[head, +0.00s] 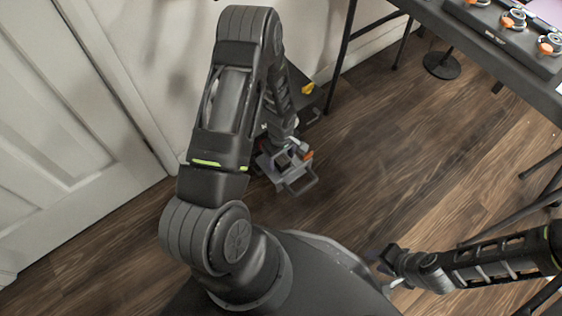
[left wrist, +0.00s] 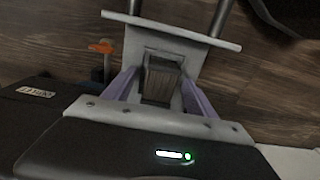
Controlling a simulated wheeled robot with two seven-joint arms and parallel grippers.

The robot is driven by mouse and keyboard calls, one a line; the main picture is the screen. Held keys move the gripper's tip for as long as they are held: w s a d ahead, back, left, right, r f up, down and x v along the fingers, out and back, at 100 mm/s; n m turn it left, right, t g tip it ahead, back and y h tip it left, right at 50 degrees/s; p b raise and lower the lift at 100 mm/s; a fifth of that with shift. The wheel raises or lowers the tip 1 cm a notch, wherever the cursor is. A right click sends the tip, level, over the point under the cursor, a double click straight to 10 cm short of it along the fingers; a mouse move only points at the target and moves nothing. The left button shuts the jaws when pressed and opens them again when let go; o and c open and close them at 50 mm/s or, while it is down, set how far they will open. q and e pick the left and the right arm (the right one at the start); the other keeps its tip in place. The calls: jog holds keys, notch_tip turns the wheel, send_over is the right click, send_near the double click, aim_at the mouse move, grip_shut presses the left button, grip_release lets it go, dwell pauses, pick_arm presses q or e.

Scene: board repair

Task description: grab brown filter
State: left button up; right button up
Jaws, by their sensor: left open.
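My left gripper (head: 284,160) hangs low over the wood floor, in front of the wall. In the left wrist view its two purple fingers (left wrist: 160,92) stand apart, so it is open.
A dark table (head: 470,45) at the top right bears a black holder (head: 490,38) with several orange-and-white round parts. A yellow item (head: 307,88) is by the wall, behind my left arm. A white door (head: 70,130) is at the left. The middle floor is clear.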

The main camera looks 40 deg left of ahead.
aim_at(281, 157)
dwell(0.6)
pick_arm(q)
grip_shut()
dwell(0.5)
notch_tip(281, 157, up, 18)
jog(key=p, duration=0.6)
dwell(0.6)
